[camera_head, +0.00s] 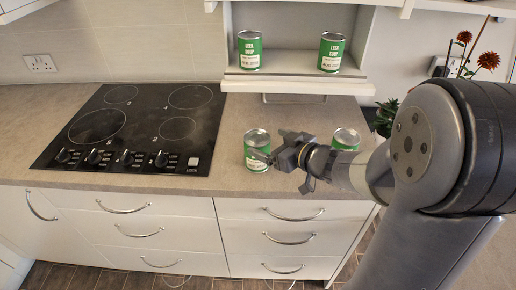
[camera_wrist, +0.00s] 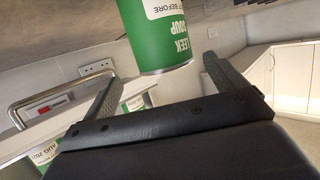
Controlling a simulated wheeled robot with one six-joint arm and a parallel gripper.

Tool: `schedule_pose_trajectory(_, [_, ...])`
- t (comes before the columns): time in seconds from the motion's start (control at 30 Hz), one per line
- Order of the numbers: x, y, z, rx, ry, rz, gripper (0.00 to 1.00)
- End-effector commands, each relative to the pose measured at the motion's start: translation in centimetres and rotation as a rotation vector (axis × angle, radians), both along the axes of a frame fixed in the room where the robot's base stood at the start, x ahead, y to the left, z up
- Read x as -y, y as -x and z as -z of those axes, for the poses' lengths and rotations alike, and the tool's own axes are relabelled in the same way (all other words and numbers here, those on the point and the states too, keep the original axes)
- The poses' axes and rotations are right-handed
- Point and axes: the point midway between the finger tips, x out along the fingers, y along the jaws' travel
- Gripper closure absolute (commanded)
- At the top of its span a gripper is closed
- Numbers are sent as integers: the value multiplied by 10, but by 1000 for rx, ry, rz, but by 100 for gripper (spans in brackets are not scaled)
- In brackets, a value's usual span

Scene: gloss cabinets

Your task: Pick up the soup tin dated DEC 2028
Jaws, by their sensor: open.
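Two green-and-white soup tins stand on the counter, a left one (camera_head: 257,150) and a right one (camera_head: 346,139) partly behind my arm. Two more stand on the shelf, a left one (camera_head: 250,50) and a right one (camera_head: 331,52). My gripper (camera_head: 272,147) is open and empty, close to the right side of the left counter tin. In the wrist view, a leek soup tin (camera_wrist: 160,35) shows between and beyond the fingertips. Its label shows "BEFORE", but its date is cut off. Another tin (camera_wrist: 45,157) at lower left shows "AUG 202" and a cut-off digit. No DEC 2028 date is readable.
A black hob (camera_head: 135,127) lies left of the counter tins. The shelf edge (camera_head: 295,84) and a metal rail under it are behind them. A plant with red flowers (camera_head: 465,55) stands at the right. Drawers (camera_head: 290,235) are below. Bare counter surrounds the left tin.

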Motion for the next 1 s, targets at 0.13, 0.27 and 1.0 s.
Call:
schedule_pose_trajectory(0.13, [-11,-11,5,0,0,-1,9])
schedule_pose_trajectory(0.27, [-17,-16,7,-2,0,-1,9])
schedule_pose_trajectory(1.0, [-51,-45,17,0,0,2,18])
